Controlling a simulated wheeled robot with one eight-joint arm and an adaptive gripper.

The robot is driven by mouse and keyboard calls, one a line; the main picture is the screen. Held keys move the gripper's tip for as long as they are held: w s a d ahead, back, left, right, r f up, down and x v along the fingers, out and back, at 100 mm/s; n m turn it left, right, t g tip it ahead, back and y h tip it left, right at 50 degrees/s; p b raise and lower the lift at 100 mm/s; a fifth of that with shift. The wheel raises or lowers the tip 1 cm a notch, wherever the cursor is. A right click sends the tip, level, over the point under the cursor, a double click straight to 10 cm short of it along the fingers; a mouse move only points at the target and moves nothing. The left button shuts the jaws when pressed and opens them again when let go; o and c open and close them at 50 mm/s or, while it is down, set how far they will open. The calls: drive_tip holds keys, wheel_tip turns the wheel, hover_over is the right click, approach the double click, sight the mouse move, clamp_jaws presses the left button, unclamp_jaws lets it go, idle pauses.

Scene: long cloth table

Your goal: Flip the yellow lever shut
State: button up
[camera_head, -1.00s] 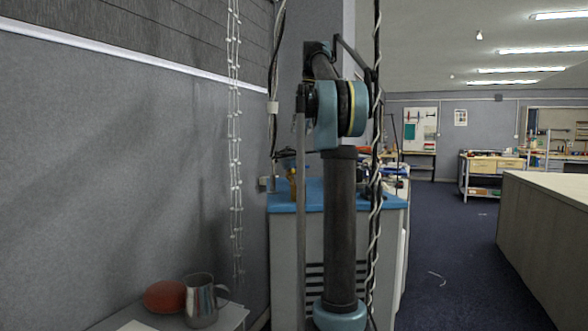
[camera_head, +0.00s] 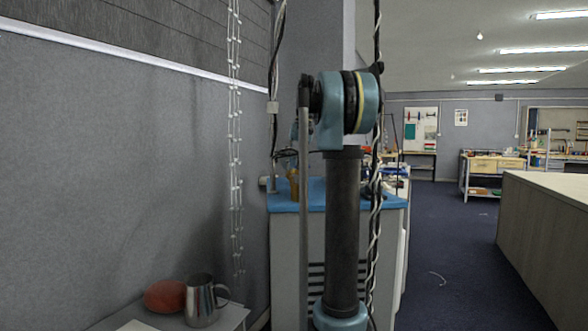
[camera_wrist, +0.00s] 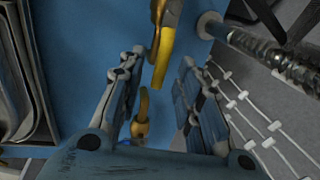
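The yellow lever (camera_wrist: 163,58) shows in the wrist view as a curved strip at the top centre, over a blue surface. A second yellow curved piece (camera_wrist: 142,110) with a brass-coloured end lies nearer, between my fingers; I cannot tell if it belongs to the same fitting. My gripper (camera_wrist: 160,62) is open, its two padded fingers on either side of the yellow parts. I see no clear contact. In the head view a small brass-coloured fitting (camera_head: 293,184) stands on the blue-topped cabinet (camera_head: 283,204). My arm hides most of the gripper there.
A metal pipe (camera_wrist: 255,45) runs along the upper right of the wrist view, near strings of white beads (camera_wrist: 255,118). In the head view a metal pitcher (camera_head: 201,302) and a red rounded object (camera_head: 165,296) sit on a low table. Cables hang beside my arm.

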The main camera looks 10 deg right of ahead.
drive_tip(key=shift+f, duration=0.25)
clamp_jaws()
